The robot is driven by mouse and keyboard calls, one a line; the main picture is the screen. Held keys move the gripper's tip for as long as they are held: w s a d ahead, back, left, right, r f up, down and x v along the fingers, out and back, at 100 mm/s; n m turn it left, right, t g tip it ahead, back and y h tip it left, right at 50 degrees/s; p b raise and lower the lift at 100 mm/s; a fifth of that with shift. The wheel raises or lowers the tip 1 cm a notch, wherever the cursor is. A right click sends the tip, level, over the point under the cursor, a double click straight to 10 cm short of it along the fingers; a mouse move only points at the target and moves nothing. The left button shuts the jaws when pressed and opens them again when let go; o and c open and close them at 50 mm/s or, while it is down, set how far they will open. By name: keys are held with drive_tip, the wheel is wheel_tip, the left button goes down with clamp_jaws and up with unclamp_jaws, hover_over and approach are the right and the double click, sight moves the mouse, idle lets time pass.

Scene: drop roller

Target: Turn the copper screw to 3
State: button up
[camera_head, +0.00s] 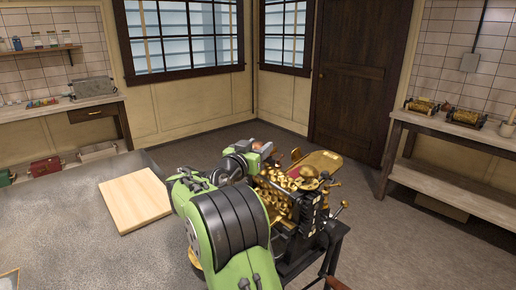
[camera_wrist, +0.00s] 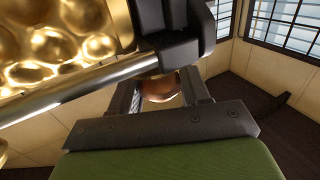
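The drop roller (camera_head: 285,200) stands on a dark stand, with gold patterned rollers and a black frame. In the wrist view, a gold roller (camera_wrist: 60,50) fills the upper left, and a steel bar runs to a black end block. The copper screw (camera_wrist: 160,88) shows as a rounded copper head below that block. My gripper (camera_wrist: 162,92) has one finger on each side of the screw head. Whether the fingers press on it cannot be made out. In the head view my gripper (camera_head: 262,150) is at the machine's upper left end. No number marking is readable.
A wooden board (camera_head: 135,198) lies on the grey surface to the left. A side table (camera_head: 460,135) with small rollers stands at the right wall. A shelf and counter are at the left wall. Open floor lies to the right of the machine.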

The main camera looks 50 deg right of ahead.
drive_tip(key=shift+c, duration=1.4)
drive_tip(key=shift+n+t+b, duration=0.3)
drive_tip(key=shift+t+b, duration=0.05)
drive_tip(key=shift+t, duration=0.05)
drive_tip(key=shift+s+n+t+y+b, duration=0.15)
drive_tip(key=shift+n+t+y+b, duration=0.35)
drive_tip(key=shift+t, duration=0.3)
drive_tip(key=n+t+y, duration=0.1)
drive_tip(key=n+t, duration=0.1)
drive_tip(key=t, duration=0.1)
drive_tip(key=shift+d+y+b, duration=0.1)
drive_tip(key=shift+y+b, duration=0.2)
drive_tip(key=shift+b, duration=0.05)
drive_tip(key=n+t+y, duration=0.2)
drive_tip(key=t, duration=0.1)
drive_tip(key=shift+n+y, duration=0.4)
drive_tip(key=shift+n+t+y+b, duration=0.4)
drive_tip(key=shift+n+t+y, duration=0.2)
drive_tip(key=shift+y, duration=0.1)
